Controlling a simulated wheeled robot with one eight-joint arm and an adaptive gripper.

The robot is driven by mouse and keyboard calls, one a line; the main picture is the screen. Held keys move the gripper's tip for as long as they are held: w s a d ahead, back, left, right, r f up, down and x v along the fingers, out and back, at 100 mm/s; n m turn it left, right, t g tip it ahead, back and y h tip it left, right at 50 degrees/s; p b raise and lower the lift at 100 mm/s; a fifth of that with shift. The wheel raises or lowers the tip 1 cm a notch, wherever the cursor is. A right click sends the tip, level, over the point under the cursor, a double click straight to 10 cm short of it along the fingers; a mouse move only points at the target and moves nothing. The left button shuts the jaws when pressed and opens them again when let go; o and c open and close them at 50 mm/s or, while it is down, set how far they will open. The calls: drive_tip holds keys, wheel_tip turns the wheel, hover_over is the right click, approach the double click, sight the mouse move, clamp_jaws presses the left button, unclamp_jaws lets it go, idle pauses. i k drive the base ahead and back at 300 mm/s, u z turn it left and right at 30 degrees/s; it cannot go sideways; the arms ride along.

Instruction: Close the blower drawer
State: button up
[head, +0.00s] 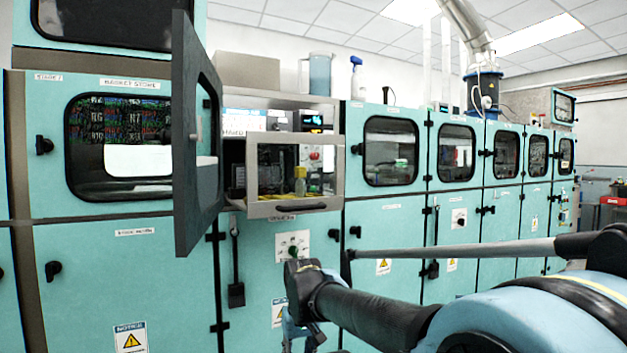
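The blower drawer (260,210) is a grey, box-like front with a clear window and a dark handle (300,207) along its lower edge. It sits in a bay of the teal machine, in the middle left of the head view, and appears to stand out from the machine face. A small yellow bottle and other items show through its window. My arm reaches in from the lower right. My gripper (300,338) hangs below the arm's end at the bottom edge, apart from and below the drawer in the picture. Its fingers are mostly hidden or cut off.
A dark-framed door (183,215) with a window stands swung open just left of the drawer. Teal cabinets (385,240) with windows and black latches line the wall to the right. A control panel (292,245) with a knob is below the drawer.

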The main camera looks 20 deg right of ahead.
sight(255, 209)
drive_tip(key=z, duration=0.6)
drive_tip(key=k, duration=2)
drive_tip(key=u, duration=0.85)
drive_tip(key=i, duration=1.05)
drive_tip(key=z, duration=0.05)
